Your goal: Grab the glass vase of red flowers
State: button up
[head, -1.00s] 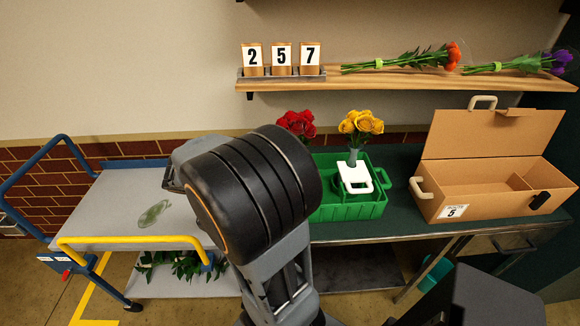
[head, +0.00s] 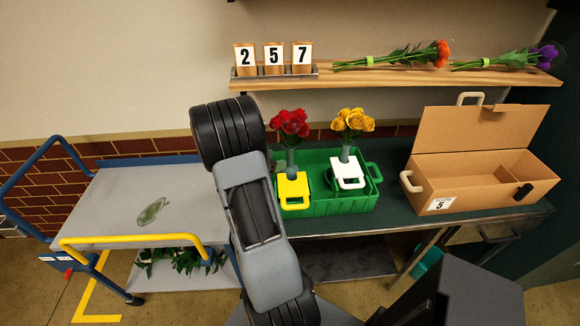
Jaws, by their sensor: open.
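The red flowers (head: 289,122) stand upright in a narrow greyish vase (head: 291,159). The vase rises from a yellow holder with a handle (head: 292,187), in the left part of a green crate (head: 335,208) on the dark bench. My arm stands just left of the crate, and its black joint is left of the red flowers. My gripper does not show in the head view, so its place relative to the vase cannot be seen.
Yellow flowers (head: 352,122) stand in a white holder (head: 349,173), right of the red ones. An open cardboard box (head: 440,206) is further right. A shelf (head: 400,80) with number cards and bouquets hangs above. A grey cart (head: 120,205) stands left.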

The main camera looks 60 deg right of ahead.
aim_at(287, 157)
jog(key=p+x, duration=0.2)
jog(key=x, duration=0.2)
jog(key=shift+s+d+p, duration=0.25)
jog(key=shift+d+p, duration=0.15)
jog(key=shift+s+d+f, duration=0.15)
jog(key=shift+d+f, duration=0.25)
jog(key=shift+d, duration=0.15)
grip_shut()
jog(key=shift+r, duration=0.1)
dwell(0.7)
